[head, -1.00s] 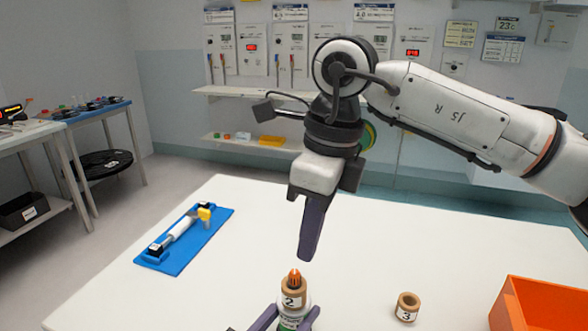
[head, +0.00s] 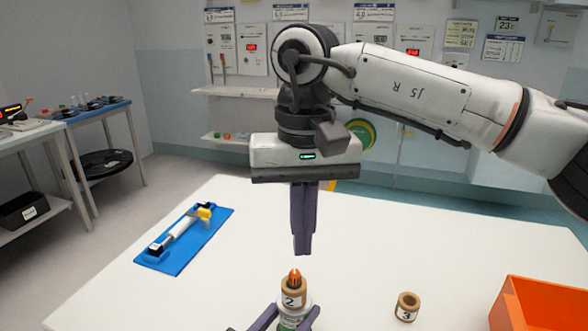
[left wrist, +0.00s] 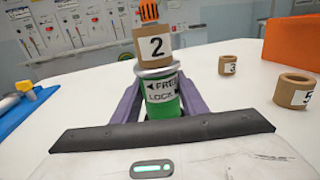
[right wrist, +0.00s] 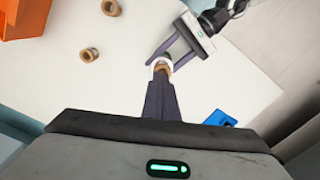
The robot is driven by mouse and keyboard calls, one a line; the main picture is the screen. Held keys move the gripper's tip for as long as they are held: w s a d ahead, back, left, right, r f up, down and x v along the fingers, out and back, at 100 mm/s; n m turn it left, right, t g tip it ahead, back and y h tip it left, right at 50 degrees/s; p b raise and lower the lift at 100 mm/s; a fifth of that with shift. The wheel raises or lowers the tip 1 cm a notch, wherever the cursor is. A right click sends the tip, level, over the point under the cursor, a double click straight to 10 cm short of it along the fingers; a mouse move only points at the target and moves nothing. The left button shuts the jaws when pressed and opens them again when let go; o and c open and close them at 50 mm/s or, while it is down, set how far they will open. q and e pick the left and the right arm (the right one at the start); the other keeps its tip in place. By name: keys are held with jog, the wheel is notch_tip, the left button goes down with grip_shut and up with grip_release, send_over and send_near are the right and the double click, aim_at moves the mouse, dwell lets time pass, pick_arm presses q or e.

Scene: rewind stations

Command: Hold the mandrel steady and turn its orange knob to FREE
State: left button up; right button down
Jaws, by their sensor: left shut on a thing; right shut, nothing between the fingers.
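The mandrel has a green body (left wrist: 163,105) with a FREE and LOCK label, seen upright in the left wrist view. A brown core marked 2 (head: 293,294) sits around its upper part. The orange knob (head: 294,276) tops it and shows partly in the left wrist view (left wrist: 149,10). My left gripper (left wrist: 160,88) is shut on the green body, one finger on each side. My right gripper (head: 302,252) is shut and empty, pointing down just above the knob with a small gap. In the right wrist view its fingers (right wrist: 162,85) hide the knob.
A core marked 3 (head: 408,307) stands on the white table (head: 400,250) to the right. A core marked 5 (left wrist: 293,92) stands nearby. An orange bin (head: 545,305) is at the right edge. A blue tray (head: 165,262) with a roller lies at the left.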

aim_at(295, 276)
jog(key=shift+n, duration=0.6)
jog(key=shift+f, duration=3.4)
jog(key=shift+w+a, duration=0.1)
jog(key=shift+w, duration=0.15)
